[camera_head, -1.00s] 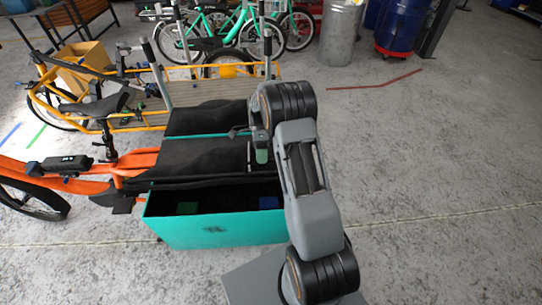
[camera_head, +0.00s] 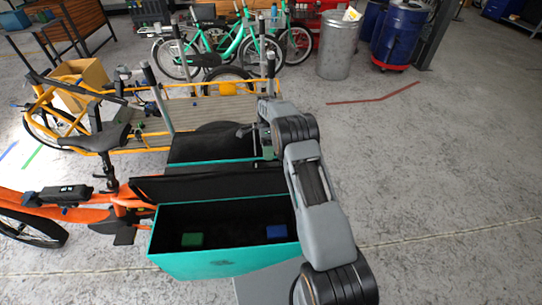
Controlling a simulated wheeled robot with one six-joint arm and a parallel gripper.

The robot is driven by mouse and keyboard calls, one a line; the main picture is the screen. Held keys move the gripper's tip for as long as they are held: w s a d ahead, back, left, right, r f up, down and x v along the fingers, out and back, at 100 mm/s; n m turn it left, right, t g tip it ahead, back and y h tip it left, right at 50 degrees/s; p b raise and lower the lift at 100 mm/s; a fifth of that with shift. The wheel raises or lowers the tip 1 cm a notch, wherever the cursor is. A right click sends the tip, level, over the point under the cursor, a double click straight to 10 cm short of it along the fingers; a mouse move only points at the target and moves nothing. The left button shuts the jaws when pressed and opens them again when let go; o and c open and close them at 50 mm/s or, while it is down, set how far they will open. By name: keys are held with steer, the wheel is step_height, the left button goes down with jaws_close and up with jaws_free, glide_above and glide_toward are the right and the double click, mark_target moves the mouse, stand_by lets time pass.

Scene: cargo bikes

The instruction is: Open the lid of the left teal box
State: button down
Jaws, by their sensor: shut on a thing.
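The near teal box (camera_head: 222,263) stands beside the orange bike with its top open toward me. A green block (camera_head: 192,239) and a blue block (camera_head: 277,232) lie inside. Its black lid (camera_head: 205,187) is raised along the far side of the opening. My gripper (camera_head: 261,157) is at the right end of this lid, near its top edge. It is shut, apparently on the lid; my arm and the small size hide the exact contact. Behind the lid, a second teal edge and a black cover (camera_head: 205,146) belong to another box, which looks closed.
The orange bike (camera_head: 65,205) is at the left. A yellow cargo bike (camera_head: 90,130) with a slatted deck stands behind. Teal bikes (camera_head: 225,45), a metal bin (camera_head: 340,45) and a blue drum (camera_head: 398,35) are farther back. The floor at right is clear.

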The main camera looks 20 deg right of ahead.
steer(key=shift+d+f, duration=0.1)
steer(key=shift+f, duration=1.05)
steer(key=c, duration=1.2)
jaws_free()
steer(key=shift+w, duration=0.1)
steer(key=shift+o, duration=0.2)
steer(key=shift+w, duration=0.1)
steer(key=shift+w+r, duration=0.1)
steer(key=shift+r, duration=0.1)
